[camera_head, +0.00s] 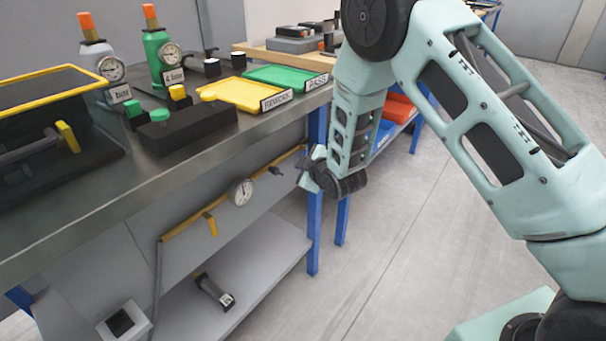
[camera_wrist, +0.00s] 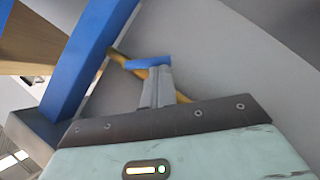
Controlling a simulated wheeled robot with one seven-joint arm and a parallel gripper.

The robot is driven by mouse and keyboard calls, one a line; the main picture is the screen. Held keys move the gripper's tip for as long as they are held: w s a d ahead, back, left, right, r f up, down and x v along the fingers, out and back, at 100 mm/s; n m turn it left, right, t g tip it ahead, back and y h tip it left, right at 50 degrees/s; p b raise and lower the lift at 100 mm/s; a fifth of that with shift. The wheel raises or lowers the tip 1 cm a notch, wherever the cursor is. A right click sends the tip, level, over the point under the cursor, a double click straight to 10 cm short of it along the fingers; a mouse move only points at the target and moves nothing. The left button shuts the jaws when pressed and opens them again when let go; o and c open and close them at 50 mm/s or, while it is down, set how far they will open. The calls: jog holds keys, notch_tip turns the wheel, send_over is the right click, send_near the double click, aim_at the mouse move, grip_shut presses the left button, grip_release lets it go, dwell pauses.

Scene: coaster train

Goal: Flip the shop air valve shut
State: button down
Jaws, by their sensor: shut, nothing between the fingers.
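A yellow air pipe (camera_head: 185,228) runs along the panel under the bench, with a round gauge (camera_head: 241,191) on it. A yellow lever (camera_head: 211,224) hangs down from the pipe left of the gauge; I take it for the shop air valve handle. My gripper (camera_head: 304,180) is right of the gauge, apart from the lever, near the blue bench leg. In the wrist view my gripper (camera_wrist: 157,84) is shut and empty. A short blue bar (camera_wrist: 148,62) shows at its fingertips before a yellow pipe (camera_wrist: 140,70); what it belongs to is unclear.
The bench's blue leg (camera_head: 316,205) stands beside my gripper and also crosses the wrist view (camera_wrist: 85,60). A lower shelf (camera_head: 255,262) holds a dark cylindrical tool (camera_head: 214,291). The bench top (camera_head: 150,178) overhangs the pipe. Open floor lies to the right.

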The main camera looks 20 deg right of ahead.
jog(key=shift+w+d+f+n+t+h+b, duration=0.3)
jog(key=shift+f+n+t+b, duration=0.35)
jog(key=shift+n+t+b, duration=0.6)
jog(key=shift+w+d+f+n+t+h+b, duration=0.2)
jog(key=shift+f+n+t+h+b, duration=0.3)
jog(key=shift+n+b, duration=0.85)
jog(key=shift+w+d+f+n+t+h+b, duration=0.3)
jog(key=shift+f+n+t+b, duration=0.45)
jog(key=shift+b, duration=1.1)
jog(key=shift+s+d, duration=0.1)
